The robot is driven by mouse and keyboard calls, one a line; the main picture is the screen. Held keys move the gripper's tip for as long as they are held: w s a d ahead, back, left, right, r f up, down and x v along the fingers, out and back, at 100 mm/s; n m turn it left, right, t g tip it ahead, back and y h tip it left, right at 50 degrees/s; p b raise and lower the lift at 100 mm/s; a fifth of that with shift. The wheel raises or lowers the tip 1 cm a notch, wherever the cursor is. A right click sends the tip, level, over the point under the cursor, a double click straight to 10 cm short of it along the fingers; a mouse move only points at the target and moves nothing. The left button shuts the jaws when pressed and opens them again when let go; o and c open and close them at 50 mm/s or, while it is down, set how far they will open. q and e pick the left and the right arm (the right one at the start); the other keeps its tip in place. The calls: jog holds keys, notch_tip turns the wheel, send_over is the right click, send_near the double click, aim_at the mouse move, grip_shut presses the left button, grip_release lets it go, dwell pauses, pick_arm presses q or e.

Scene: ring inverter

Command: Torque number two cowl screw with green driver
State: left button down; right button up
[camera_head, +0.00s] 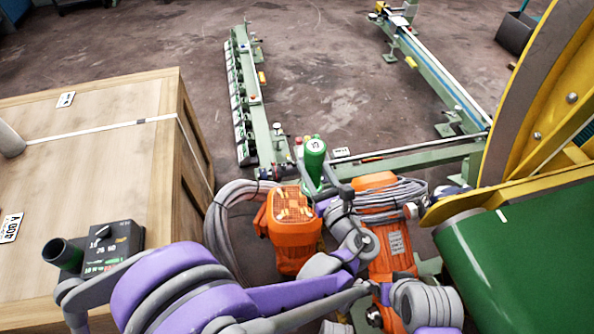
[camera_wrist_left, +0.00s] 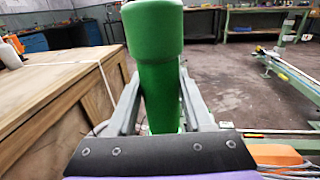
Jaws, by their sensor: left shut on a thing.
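The green driver (camera_head: 313,160) stands roughly upright in the head view, with a pale label on its top cap. My left gripper (camera_head: 326,189) is shut on it, and the left wrist view shows the driver (camera_wrist_left: 157,70) between both fingers. The driver's lower end is hidden by the gripper. It is held above the floor, apart from the yellow ring structure (camera_head: 545,75) at right. Bolt heads show on that structure, but I cannot tell which is the number two cowl screw. My right gripper is not in view.
A wooden crate (camera_head: 95,105) stands at left, with a black dial box (camera_head: 108,248) and dark green cylinder (camera_head: 62,253) at its near edge. Orange machinery (camera_head: 290,240) and grey cables (camera_head: 225,215) crowd the middle. A green machine surface (camera_head: 530,260) is at right. Open floor lies beyond.

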pick_arm(q)
jog(key=shift+d+r, duration=0.15)
jog(key=shift+d, duration=0.1)
jog(key=shift+a, duration=0.1)
jog(key=shift+f+b, duration=2.25)
jog(key=shift+f, duration=1)
jog(key=shift+r, duration=0.1)
